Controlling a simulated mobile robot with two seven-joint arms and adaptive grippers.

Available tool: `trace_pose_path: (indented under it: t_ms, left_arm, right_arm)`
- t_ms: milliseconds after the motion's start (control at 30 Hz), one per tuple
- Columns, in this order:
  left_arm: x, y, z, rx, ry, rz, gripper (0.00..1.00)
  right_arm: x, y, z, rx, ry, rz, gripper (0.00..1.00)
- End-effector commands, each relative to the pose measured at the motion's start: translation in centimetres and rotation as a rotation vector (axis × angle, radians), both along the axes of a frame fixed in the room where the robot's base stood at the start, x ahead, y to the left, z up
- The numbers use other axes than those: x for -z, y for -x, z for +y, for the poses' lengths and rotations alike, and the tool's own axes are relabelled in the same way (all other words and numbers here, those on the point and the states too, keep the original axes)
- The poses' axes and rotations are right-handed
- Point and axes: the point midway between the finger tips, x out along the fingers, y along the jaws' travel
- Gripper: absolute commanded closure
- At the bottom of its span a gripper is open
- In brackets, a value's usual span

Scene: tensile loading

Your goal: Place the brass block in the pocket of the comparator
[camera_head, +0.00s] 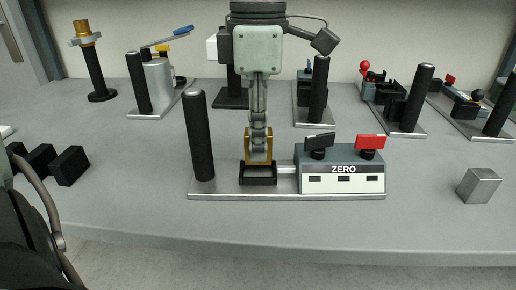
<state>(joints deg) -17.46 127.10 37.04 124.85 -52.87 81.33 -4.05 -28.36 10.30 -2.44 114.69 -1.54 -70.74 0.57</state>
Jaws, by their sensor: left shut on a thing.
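The comparator (342,157) is a grey box marked ZERO with a black and a red knob on top. It shares a metal base plate with a black post (199,135) and a black square pocket (258,181). My left gripper (259,148) points straight down above the pocket, seen side-on, and is shut on the brass block (247,149). A finger covers the middle of the block, so only its gold edges show. The block's lower edge is at the pocket's far rim in the picture. I cannot tell whether it is inside or just above. My right gripper is out of view.
A grey metal block (478,186) lies at the right on the grey bench. Black blocks (69,165) sit at the left. Several fixtures with black posts stand along the back, including a red-knobbed one (381,88). The bench right of the comparator is mostly clear.

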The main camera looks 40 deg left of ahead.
Motion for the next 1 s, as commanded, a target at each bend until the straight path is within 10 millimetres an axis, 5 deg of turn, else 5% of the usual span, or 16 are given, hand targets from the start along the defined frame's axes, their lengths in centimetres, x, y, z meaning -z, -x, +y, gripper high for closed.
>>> trace_pose_path:
  t_ms: [200,833,867,1000]
  left_arm:
    - [2.7,0.1,0.0,0.0,0.002,0.001,1.0]
    - [3.2,0.0,0.0,-0.001,0.0,-0.001,1.0]
    - [3.3,0.1,0.0,-0.001,0.001,0.001,0.72]
    - [3.3,0.1,0.0,-0.001,0.001,0.001,0.55]
  right_arm:
    - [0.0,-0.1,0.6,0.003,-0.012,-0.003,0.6]
    - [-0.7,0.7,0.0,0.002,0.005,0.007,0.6]
    - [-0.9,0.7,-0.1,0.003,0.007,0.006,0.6]
    - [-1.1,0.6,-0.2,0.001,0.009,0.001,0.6]
